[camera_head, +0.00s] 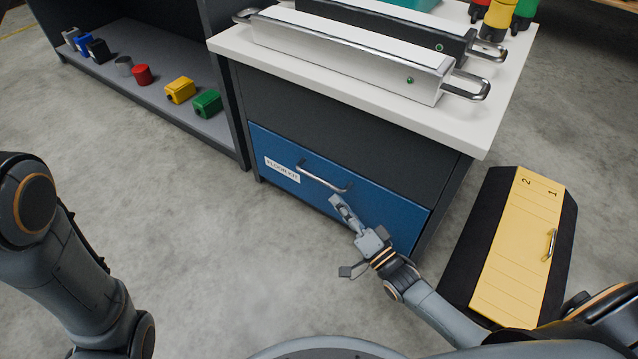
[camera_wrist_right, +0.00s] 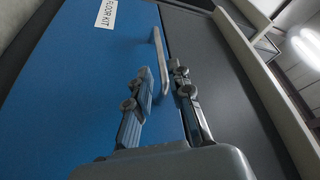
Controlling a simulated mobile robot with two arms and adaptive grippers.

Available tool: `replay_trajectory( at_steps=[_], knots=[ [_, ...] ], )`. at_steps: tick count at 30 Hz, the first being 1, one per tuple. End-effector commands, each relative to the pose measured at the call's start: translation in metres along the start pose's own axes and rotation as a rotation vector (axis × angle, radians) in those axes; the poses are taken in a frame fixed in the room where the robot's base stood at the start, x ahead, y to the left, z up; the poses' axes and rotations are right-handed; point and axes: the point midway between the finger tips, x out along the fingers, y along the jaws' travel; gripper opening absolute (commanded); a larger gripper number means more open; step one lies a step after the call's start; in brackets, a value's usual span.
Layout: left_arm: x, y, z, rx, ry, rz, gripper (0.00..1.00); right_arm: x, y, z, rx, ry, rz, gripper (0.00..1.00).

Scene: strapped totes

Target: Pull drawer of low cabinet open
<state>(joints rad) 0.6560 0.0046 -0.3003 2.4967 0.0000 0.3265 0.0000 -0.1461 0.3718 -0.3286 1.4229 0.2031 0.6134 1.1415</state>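The low cabinet has a blue drawer (camera_head: 380,205) with a white "FLOOR KIT" label (camera_head: 282,169) and a grey metal bar handle (camera_head: 322,178). The drawer front looks flush with the cabinet. My right gripper (camera_head: 338,203) is just in front of the drawer, by the right part of the handle. In the right wrist view the handle (camera_wrist_right: 161,55) runs between the two fingertips, which stand apart; my right gripper (camera_wrist_right: 161,72) is open there. Whether a finger touches the handle I cannot tell. My left arm shows at the left; its gripper is out of view.
The cabinet's white top (camera_head: 340,85) carries long boxes with metal handles (camera_head: 468,88). A black case with a yellow lid (camera_head: 515,245) lies on the floor to the right. A low shelf (camera_head: 140,95) at left holds several coloured parts. The floor left of the drawer is clear.

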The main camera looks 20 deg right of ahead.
Motion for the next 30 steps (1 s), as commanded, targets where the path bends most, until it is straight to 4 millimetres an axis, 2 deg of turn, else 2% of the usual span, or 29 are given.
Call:
replay_trajectory(
  at_steps=[1, 6, 12, 18, 26, 29, 30],
  knots=[
    [-0.002, 0.003, -0.008, 0.002, 0.019, 0.006, 0.40, 0.012, 0.003, 0.002, 0.000, 0.003, -0.006, 0.21],
    [-0.015, 0.006, -0.014, 0.003, 0.023, 0.009, 0.40, 0.048, 0.004, 0.002, -0.002, 0.002, -0.004, 0.21],
    [-0.027, 0.009, -0.018, 0.003, 0.022, 0.008, 0.40, 0.077, 0.002, 0.002, 0.000, 0.001, -0.002, 0.21],
    [-0.031, 0.009, -0.019, 0.003, 0.022, 0.009, 0.40, 0.089, 0.001, 0.001, -0.002, 0.000, 0.000, 0.21],
    [-0.030, 0.009, -0.019, 0.003, 0.023, 0.009, 0.40, 0.090, 0.000, 0.001, -0.001, -0.001, 0.001, 0.21],
    [-0.030, 0.009, -0.019, 0.003, 0.023, 0.009, 0.40, 0.090, 0.000, 0.001, -0.001, -0.001, 0.001, 0.00],
    [-0.030, 0.009, -0.019, 0.003, 0.023, 0.009, 0.40, 0.090, 0.000, 0.001, -0.001, -0.001, 0.001, 0.00]
  ],
)
